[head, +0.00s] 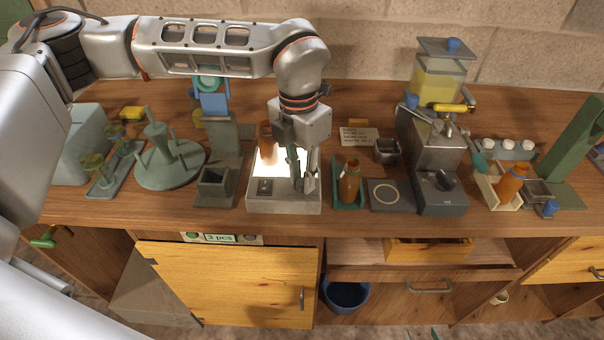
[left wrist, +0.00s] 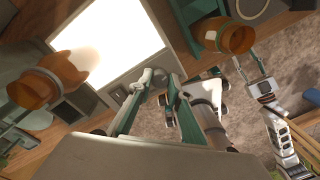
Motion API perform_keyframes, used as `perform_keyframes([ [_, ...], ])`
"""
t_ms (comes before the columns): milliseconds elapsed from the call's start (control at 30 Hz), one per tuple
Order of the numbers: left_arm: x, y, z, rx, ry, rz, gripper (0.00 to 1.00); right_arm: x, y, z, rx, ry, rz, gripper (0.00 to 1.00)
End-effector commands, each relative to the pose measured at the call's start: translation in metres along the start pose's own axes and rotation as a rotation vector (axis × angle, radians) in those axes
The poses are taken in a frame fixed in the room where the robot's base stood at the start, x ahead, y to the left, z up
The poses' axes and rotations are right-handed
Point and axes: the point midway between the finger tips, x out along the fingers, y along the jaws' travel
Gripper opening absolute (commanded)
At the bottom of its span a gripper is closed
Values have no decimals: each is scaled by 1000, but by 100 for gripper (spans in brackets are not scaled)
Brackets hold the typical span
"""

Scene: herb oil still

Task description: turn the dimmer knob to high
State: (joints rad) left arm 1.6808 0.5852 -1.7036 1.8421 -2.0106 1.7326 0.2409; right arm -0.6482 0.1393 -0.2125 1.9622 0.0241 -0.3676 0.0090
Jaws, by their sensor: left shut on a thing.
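The light box (head: 283,208) stands on the bench, its white panel glowing brightly; the panel also fills the upper middle of the left wrist view (left wrist: 112,45). A small dark switch (head: 265,187) sits on the front left of its top. My left gripper (head: 297,188) points down at the front right of the box top, where the dimmer knob is hidden by the fingers. Its fingers are shut on the knob, as far as the left wrist view (left wrist: 160,85) shows. The knob's setting cannot be read. My right gripper (left wrist: 252,70) hangs low, empty and open.
An amber bottle (head: 349,184) stands in a green holder just right of the box. A grey-green stand (head: 214,188) is close on the left. A cupboard door (head: 230,285) hangs below.

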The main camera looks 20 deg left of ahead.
Motion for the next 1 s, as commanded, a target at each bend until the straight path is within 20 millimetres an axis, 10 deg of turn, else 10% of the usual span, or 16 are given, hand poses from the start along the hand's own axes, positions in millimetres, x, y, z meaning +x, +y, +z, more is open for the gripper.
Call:
perform_keyframes([
  [933, -2, 0, 1, 195, 6, 1, 0, -2, 1, -4, 0, 2, 1, 40],
  [1000, -2, 0, 1, 195, 6, 1, 34, -2, 1, -4, 0, 2, 1, 40],
])
